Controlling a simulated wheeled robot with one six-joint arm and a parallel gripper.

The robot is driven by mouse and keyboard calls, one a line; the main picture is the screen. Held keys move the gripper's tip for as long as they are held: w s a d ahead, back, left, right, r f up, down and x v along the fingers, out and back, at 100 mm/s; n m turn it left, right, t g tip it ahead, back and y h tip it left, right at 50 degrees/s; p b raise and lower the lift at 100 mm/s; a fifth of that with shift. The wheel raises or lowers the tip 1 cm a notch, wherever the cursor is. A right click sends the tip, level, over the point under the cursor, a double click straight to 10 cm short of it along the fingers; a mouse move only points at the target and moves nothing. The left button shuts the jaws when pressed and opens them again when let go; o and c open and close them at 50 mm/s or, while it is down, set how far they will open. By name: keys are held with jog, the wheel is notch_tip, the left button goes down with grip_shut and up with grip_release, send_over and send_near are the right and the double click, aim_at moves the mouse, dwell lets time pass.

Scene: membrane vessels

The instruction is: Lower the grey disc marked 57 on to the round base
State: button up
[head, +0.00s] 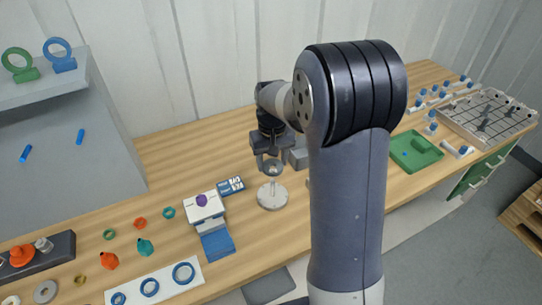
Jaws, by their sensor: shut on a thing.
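My gripper (269,158) points down over the table and is shut on the grey disc (273,169). The disc shows small and partly hidden behind the fingers, and I cannot read its number. The round base (272,198), light grey, stands on the wooden table directly below the gripper. A thin upright shows between the disc and the base. The disc appears above the base, apart from its flat top, but the exact gap is hard to judge.
A white device with a purple knob (202,200) and a blue-and-white card (230,186) stand left of the base. A grey block (299,157) is close behind at right. Coloured rings and fittings lie at left. A green tray (416,150) and a rack (490,117) are at right.

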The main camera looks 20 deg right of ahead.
jog(key=shift+f+b, duration=2.85)
jog(key=shift+f, duration=1.2)
jog(key=o, duration=1)
jog(key=shift+o, duration=0.2)
notch_tip(320, 180, up, 11)
jog(key=shift+b, duration=0.3)
jog(key=shift+f, duration=0.15)
notch_tip(320, 180, down, 11)
jog(key=shift+r+p, duration=0.2)
jog(key=shift+p, duration=0.15)
notch_tip(320, 180, up, 2)
jog(key=shift+w+r+p, duration=0.1)
jog(key=shift+p, duration=0.75)
jog(key=shift+r+p, duration=0.4)
jog(key=shift+r, duration=0.25)
